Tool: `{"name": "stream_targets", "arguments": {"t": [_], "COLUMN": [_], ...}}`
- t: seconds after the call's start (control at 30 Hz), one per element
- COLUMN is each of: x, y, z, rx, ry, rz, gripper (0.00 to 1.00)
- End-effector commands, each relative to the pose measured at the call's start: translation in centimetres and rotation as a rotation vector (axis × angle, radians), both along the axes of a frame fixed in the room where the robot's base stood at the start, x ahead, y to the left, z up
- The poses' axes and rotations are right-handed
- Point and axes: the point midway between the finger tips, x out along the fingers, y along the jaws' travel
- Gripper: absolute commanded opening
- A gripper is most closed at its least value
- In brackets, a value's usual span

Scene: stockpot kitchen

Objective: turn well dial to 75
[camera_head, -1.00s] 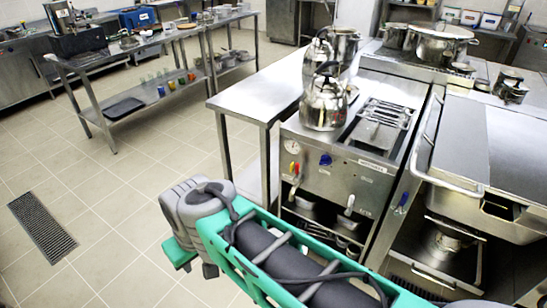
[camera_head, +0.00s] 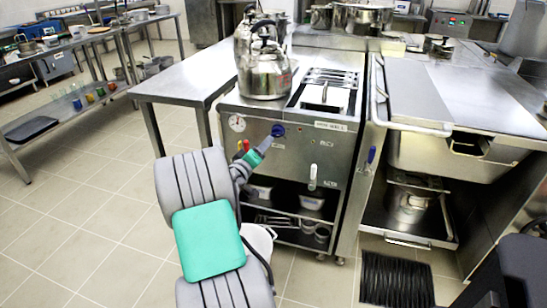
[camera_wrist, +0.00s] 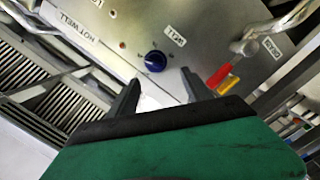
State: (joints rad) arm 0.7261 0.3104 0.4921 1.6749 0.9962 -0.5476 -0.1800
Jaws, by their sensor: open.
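The well dial (camera_head: 278,130) is a round blue knob on the steel front panel of the cooking unit. In the wrist view, the blue dial (camera_wrist: 156,60) sits just beyond my fingertips, near a small label that seems to read WELL. My gripper (camera_wrist: 160,84) is open, with one dark finger on each side below the dial and nothing between them. In the head view, my gripper (camera_head: 267,145) reaches up to the panel at the dial's lower left. I cannot tell whether a finger touches the dial. The dial's exact setting is too small to read.
Red (camera_wrist: 217,77) and yellow (camera_wrist: 229,86) handles stick out close to one finger. A round gauge (camera_head: 237,122) is left of the dial, and a white-handled tap (camera_head: 313,176) is lower right. A kettle (camera_head: 266,75) stands on top. Open floor lies to the left.

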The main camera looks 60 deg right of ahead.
Motion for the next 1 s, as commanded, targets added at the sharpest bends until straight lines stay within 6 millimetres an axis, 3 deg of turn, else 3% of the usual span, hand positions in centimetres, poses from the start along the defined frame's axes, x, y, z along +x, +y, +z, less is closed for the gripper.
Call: {"name": "stream_targets", "arguments": {"t": [0.1,0.5,0.8,1.0], "x": [-0.9,-0.5,-0.4,-0.4], "y": [-1.6,-8.1,-8.6,-8.6], "z": [-0.3,-0.1,0.0,0.0], "rx": [-0.050,-0.047,-0.046,-0.046], "ry": [0.032,0.029,0.030,0.029], "rz": [-0.011,-0.008,-0.006,-0.006], "gripper": [0.58,0.58,0.58,0.42]}}
